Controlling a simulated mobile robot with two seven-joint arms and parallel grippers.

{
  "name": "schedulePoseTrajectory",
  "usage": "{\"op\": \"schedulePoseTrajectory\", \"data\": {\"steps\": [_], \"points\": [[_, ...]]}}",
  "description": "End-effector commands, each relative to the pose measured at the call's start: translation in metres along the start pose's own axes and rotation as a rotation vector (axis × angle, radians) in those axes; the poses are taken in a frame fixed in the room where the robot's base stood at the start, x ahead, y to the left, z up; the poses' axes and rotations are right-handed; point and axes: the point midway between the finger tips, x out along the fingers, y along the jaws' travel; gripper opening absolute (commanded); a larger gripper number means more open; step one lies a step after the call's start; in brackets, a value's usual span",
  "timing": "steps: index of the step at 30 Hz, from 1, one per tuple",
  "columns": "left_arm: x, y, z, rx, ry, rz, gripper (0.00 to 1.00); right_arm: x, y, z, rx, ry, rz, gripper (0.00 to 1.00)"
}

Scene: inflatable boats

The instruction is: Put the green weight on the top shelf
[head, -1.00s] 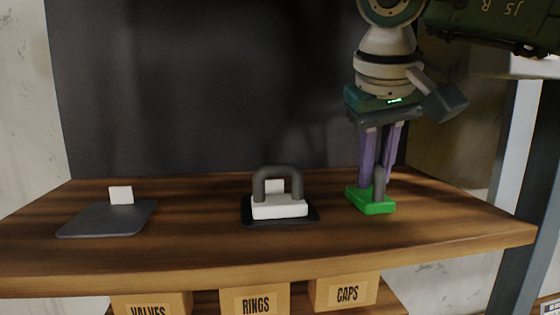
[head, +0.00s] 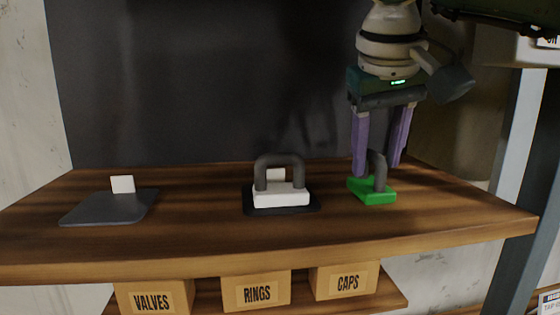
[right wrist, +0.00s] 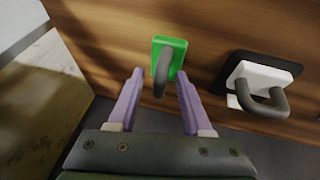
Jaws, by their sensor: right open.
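The green weight (head: 376,194), a green base with a dark grey loop handle, stands upright on the wooden top shelf (head: 210,240), toward its right end. It also shows in the right wrist view (right wrist: 171,46). My right gripper (head: 380,168) is above the weight with its purple fingers pointing down. Its fingers are spread apart on either side of the handle, not closed on it. In the right wrist view the handle lies between the open fingers (right wrist: 158,75). My left gripper is not in view.
A white weight (head: 280,196) with a grey handle stands on a dark pad in the shelf's middle. An empty dark pad (head: 110,208) with a white card lies at the left. Boxes marked valves (head: 152,301), rings (head: 256,293) and caps (head: 347,282) sit below. A dark panel (head: 200,80) stands behind.

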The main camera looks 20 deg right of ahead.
Motion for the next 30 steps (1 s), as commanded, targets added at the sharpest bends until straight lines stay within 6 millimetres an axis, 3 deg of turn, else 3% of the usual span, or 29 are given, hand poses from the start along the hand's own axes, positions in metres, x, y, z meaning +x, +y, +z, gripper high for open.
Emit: {"op": "schedulePoseTrajectory", "data": {"steps": [18,30], "points": [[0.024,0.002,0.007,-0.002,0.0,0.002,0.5,-0.051,-0.046,0.089,-0.003,0.002,-0.002,0.5],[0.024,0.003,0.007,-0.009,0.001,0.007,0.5,-0.056,-0.05,0.097,0.001,0.001,0.001,0.5]]}}
